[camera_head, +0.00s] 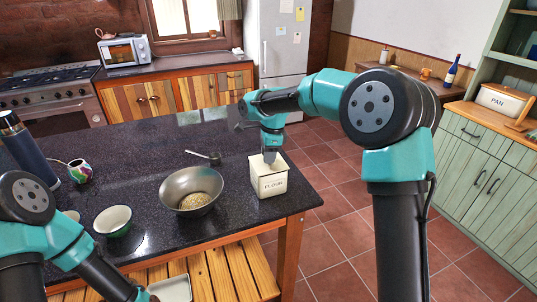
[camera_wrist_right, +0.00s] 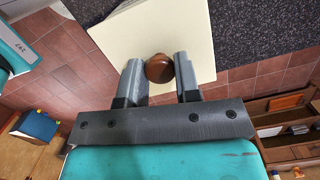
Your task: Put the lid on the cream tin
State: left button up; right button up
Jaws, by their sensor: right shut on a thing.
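The cream tin (camera_head: 270,184), lettered FLOUR, stands upright on the dark counter near its right front corner. My right gripper (camera_head: 270,157) is directly above the tin, pointing down. In the right wrist view my right gripper (camera_wrist_right: 159,72) is shut on the brown round knob (camera_wrist_right: 159,69) of the cream square lid (camera_wrist_right: 125,35). The lid is at the top of the tin, and I cannot tell whether it rests fully on the rim. My left arm is at the lower left, and its fingers are out of view.
A grey metal bowl (camera_head: 178,188) stands close left of the tin. A dark scoop (camera_head: 214,158) lies behind it. A green and white bowl (camera_head: 113,221), a patterned mug (camera_head: 80,171) and a dark blue bottle (camera_head: 28,150) are further left. The counter behind the tin is clear.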

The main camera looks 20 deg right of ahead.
jog(key=shift+f, duration=0.3)
dwell(0.4)
jog(key=o, duration=1)
jog(key=shift+o, duration=0.4)
jog(key=o, duration=0.4)
jog(key=shift+r, duration=0.15)
jog(key=shift+r, duration=3.4)
